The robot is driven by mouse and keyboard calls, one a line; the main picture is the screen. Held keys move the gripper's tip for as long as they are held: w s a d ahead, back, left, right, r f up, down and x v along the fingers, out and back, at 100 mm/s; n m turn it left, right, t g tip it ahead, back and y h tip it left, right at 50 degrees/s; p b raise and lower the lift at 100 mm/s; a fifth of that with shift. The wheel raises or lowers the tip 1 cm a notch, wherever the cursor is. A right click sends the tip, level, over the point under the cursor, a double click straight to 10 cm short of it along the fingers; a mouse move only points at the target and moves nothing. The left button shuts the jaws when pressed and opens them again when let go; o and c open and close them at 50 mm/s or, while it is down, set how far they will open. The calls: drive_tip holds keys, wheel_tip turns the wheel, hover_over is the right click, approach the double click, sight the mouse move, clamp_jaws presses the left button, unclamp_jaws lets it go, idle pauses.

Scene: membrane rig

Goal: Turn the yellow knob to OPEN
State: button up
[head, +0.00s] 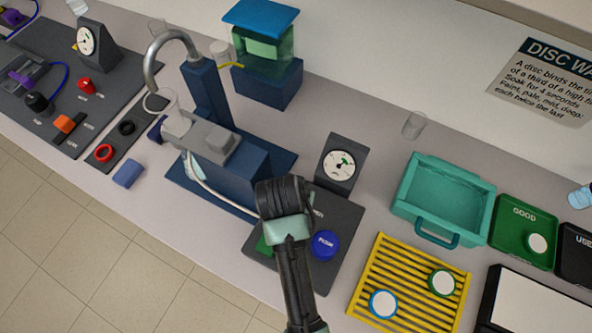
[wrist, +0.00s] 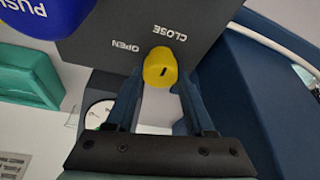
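In the wrist view the yellow knob (wrist: 160,66) sits on a dark panel (wrist: 95,35), with the printed words OPEN and CLOSE upside down beside it. A short dark mark shows on the knob; which word it points to I cannot tell. My gripper (wrist: 160,78) is open, one finger on each side of the knob, with small gaps that look free of contact. In the head view my gripper and arm (head: 287,225) cover the knob, and only part of the dark panel (head: 345,215) shows.
A blue PUSH button (head: 325,245) is on the same panel, with a dial gauge (head: 340,165) behind it. The blue rig with a curved pipe (head: 240,170) stands close on the left. A teal basin (head: 445,160) and a yellow rack (head: 410,245) are to the right.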

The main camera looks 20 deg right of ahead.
clamp_jaws()
drive_tip(key=shift+r, duration=0.1)
drive_tip(key=n+y+p, duration=0.1)
drive_tip(key=n+p, duration=0.1)
drive_tip(key=n, duration=0.1)
drive_tip(key=shift+d+r, duration=0.1)
drive_tip(key=n+y+p, duration=0.1)
drive_tip(key=n, duration=0.1)
drive_tip(key=n+t+p, duration=0.1)
drive_tip(key=n, duration=0.1)
drive_tip(key=shift+d+n+y, duration=0.15)
drive_tip(key=shift+n+y, duration=0.15)
drive_tip(key=shift+y, duration=0.1)
drive_tip(key=n+y, duration=0.1)
drive_tip(key=n, duration=0.1)
drive_tip(key=n+y, duration=0.1)
drive_tip(key=n, duration=0.2)
drive_tip(key=shift+w+d, duration=0.1)
drive_tip(key=n, duration=0.2)
drive_tip(key=n+g+y+b, duration=0.1)
drive_tip(key=n, duration=0.2)
drive_tip(key=shift+d+g, duration=0.1)
drive_tip(key=shift+g, duration=0.2)
drive_tip(key=shift+n+y, duration=0.3)
drive_tip(key=o, duration=0.9)
unclamp_jaws()
drive_tip(key=shift+c, duration=0.2)
